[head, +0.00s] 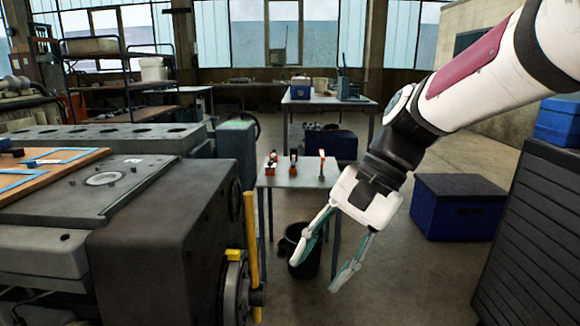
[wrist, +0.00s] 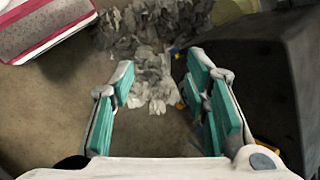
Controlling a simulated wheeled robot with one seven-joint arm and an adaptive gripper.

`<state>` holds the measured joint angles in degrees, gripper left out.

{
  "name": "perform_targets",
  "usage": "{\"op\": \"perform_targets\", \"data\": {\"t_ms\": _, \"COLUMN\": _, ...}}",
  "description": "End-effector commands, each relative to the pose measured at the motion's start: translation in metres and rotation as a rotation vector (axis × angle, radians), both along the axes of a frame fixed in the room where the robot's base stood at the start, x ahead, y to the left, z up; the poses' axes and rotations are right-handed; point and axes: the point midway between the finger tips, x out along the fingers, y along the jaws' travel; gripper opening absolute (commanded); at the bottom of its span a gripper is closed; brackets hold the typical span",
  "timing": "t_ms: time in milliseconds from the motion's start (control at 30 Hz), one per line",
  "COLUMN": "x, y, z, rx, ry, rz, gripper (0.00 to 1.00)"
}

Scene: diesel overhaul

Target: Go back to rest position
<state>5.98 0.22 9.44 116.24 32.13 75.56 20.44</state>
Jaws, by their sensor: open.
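My gripper (head: 322,262) is open and empty in the head view. It hangs from my white and maroon arm at the right, with its fingers pointing down over the open floor. It is in front of a small grey table (head: 288,180) and to the right of the diesel engine (head: 170,215). In the wrist view, the two teal-padded fingers (wrist: 168,112) are spread apart with nothing between them. A pile of grey scraps, not clearly identifiable, shows beyond them.
Small orange-and-dark items (head: 293,165) stand on the small table. A black bucket (head: 304,256) is on the floor near it. A blue box (head: 457,207) and a dark ribbed cabinet (head: 535,240) are at the right. A yellow bar (head: 251,245) stands by the engine.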

Motion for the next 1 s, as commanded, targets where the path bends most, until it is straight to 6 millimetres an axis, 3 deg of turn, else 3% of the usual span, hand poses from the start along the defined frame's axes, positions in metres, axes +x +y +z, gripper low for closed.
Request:
{"op": "perform_targets", "data": {"t_ms": 33, "x": -0.019, "y": -0.01, "z": 0.003, "rx": -0.04, "ry": -0.038, "rz": 0.031, "gripper": 0.42}}
{"op": "perform_targets", "data": {"t_ms": 300, "x": -0.109, "y": -0.068, "z": 0.0, "rx": -0.251, "ry": -0.198, "rz": 0.211, "gripper": 0.42}}
{"op": "perform_targets", "data": {"t_ms": 500, "x": -0.162, "y": -0.106, "z": -0.012, "rx": -0.374, "ry": -0.281, "rz": 0.324, "gripper": 0.42}}
{"op": "perform_targets", "data": {"t_ms": 867, "x": -0.216, "y": -0.147, "z": -0.037, "rx": -0.507, "ry": -0.364, "rz": 0.457, "gripper": 0.42}}
{"op": "perform_targets", "data": {"t_ms": 1000, "x": -0.213, "y": -0.147, "z": -0.013, "rx": -0.512, "ry": -0.386, "rz": 0.453, "gripper": 0.42}}
